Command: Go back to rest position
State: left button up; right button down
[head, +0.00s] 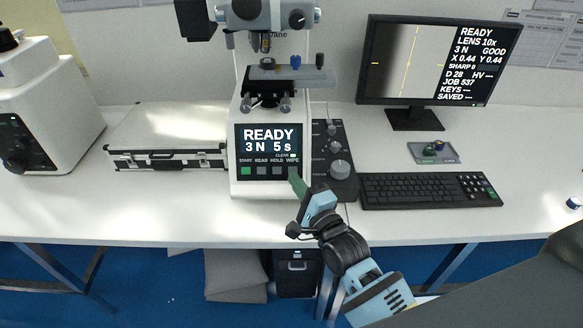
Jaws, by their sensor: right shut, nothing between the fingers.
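My right gripper (299,186) reaches up from the lower right and is shut with nothing in it. Its fingertips are at the lower right of the hardness tester's front panel, close to the WIPE button (292,170); I cannot tell whether they touch it. The hardness tester (240,190) stands on the bench with its screen (268,139) reading READY, 3 N, 5 s. My left gripper is not in view.
A monitor (440,60) reading READY, a keyboard (428,189) and a knob panel (340,185) are on the white bench (110,215). A silver case (165,130) and another machine (50,95) stand left. The bench's front left is clear.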

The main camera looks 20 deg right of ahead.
jog(key=s+d+f+n+g+h, duration=0.1)
jog(key=s+d+f+n+g, duration=0.1)
jog(key=s+f+n+g, duration=0.3)
jog(key=s+d+f+n+g+h, duration=0.1)
jog(key=s+f+n+g, duration=0.4)
jog(key=s+f+n, duration=0.9)
jog(key=s+f, duration=0.3)
jog(key=s, duration=0.4)
jog(key=s+d+f, duration=0.1)
jog(key=s+f, duration=0.2)
jog(key=s, duration=0.4)
jog(key=shift+d+f+n+h, duration=0.2)
jog(key=shift+f+n+h, duration=0.1)
jog(key=shift+f, duration=0.05)
jog(key=shift+s, duration=0.1)
